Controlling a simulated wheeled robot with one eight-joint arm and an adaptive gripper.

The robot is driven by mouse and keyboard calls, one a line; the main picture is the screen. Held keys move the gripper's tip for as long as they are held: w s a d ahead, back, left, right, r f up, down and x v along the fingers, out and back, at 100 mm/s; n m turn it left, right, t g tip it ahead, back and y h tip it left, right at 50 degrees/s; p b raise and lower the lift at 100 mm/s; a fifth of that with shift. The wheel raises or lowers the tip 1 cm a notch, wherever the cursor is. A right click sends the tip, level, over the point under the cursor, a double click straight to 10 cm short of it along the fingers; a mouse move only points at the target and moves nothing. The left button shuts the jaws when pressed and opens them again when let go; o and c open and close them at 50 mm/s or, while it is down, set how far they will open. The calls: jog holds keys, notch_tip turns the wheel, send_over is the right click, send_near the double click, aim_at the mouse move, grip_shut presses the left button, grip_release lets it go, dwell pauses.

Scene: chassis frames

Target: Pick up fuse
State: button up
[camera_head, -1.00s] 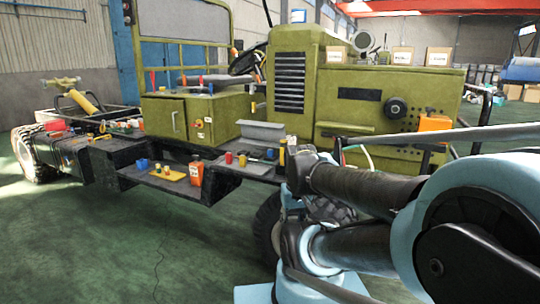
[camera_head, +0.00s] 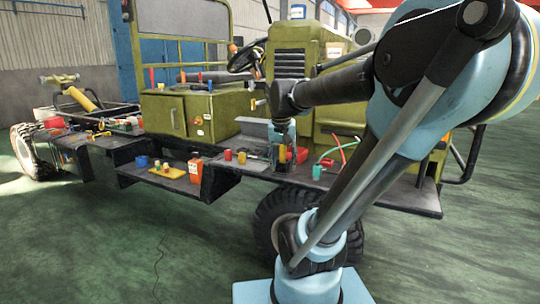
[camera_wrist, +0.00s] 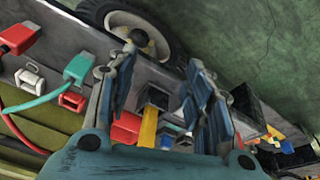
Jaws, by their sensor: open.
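I cannot tell for sure which small part is the fuse. In the wrist view, my gripper (camera_wrist: 163,75) is open over the vehicle's dark side shelf (camera_wrist: 65,47), with nothing held between its fingers. A yellow upright piece (camera_wrist: 149,128) and a red block (camera_wrist: 125,128) show between the fingers, partly hidden by the gripper body. A small black box (camera_wrist: 157,97) is close to them. In the head view, my gripper (camera_head: 285,150) points down at the shelf beside a red part (camera_head: 299,155); its fingertips are hard to make out.
The olive vehicle (camera_head: 215,115) stands behind the shelf. Red (camera_head: 228,155) and yellow (camera_head: 242,158) cylinders stand left of my gripper. Red (camera_wrist: 17,38) and green (camera_wrist: 78,68) cable connectors lie near it. A wheel (camera_wrist: 135,25) is below the shelf edge. The green floor (camera_head: 110,250) is clear.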

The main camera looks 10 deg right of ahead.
jog(key=w+a+r+m, duration=0.15)
jog(key=w+r, duration=0.25)
jog(key=w, duration=0.4)
jog(key=w+a+r+m+h, duration=0.15)
jog(key=w+r, duration=0.25)
jog(key=w, duration=0.4)
jog(key=w+a+r+m, duration=0.15)
jog(key=w+r, duration=0.25)
jog(key=w, duration=0.4)
jog(key=shift+t, duration=0.4)
jog(key=x, duration=1.5)
jog(key=shift+w+d+f, duration=0.15)
jog(key=shift+d+f, duration=0.15)
jog(key=shift+x, duration=0.75)
jog(key=c, duration=1)
